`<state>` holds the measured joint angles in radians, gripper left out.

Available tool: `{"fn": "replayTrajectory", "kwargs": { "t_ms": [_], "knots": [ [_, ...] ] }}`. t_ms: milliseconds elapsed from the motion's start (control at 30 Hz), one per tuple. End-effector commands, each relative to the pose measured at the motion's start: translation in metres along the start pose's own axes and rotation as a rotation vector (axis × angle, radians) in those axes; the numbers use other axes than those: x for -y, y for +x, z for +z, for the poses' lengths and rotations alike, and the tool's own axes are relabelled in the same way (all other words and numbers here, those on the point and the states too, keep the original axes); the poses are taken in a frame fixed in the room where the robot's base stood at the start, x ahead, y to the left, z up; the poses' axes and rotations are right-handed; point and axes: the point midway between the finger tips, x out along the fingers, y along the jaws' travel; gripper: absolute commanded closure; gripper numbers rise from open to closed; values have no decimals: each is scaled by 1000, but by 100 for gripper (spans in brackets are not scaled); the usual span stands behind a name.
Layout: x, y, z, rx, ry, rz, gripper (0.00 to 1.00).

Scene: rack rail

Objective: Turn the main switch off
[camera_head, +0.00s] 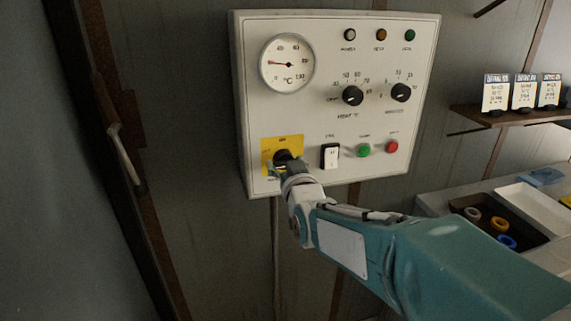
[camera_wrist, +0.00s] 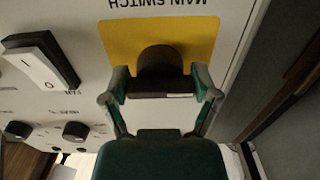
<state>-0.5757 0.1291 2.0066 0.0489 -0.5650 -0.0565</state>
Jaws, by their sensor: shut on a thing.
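The main switch is a black rotary knob (camera_head: 283,156) on a yellow plate (camera_head: 296,142), at the lower left of a pale control panel (camera_head: 335,110). In the wrist view the knob (camera_wrist: 159,60) sits on the yellow plate (camera_wrist: 118,45), with the words "MAIN SWITCH" upside down beside it. My gripper (camera_head: 284,165) is at the knob. In the wrist view its two fingers (camera_wrist: 161,90) are on either side of the knob's black grip bar, shut on it. The bar lies across the picture between the fingertips, with a pale mark on its edge. In the head view my gripper partly hides the knob.
A black-and-white fan rocker switch (camera_head: 330,156) is just right of the main switch. Green (camera_head: 364,150) and red (camera_head: 392,146) buttons follow, with two dials above. A door with a handle (camera_head: 124,158) is at left. A bench with trays (camera_head: 535,208) is at right.

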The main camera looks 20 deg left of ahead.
Motion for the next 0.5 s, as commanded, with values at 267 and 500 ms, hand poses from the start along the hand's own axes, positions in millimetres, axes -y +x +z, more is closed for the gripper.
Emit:
{"fn": "replayTrajectory", "kwargs": {
  "t_ms": [267,500],
  "knots": [
    [0,0,-1,-2,-2,-1,0],
    [0,0,-1,-1,0,-1,0]
  ]
}}
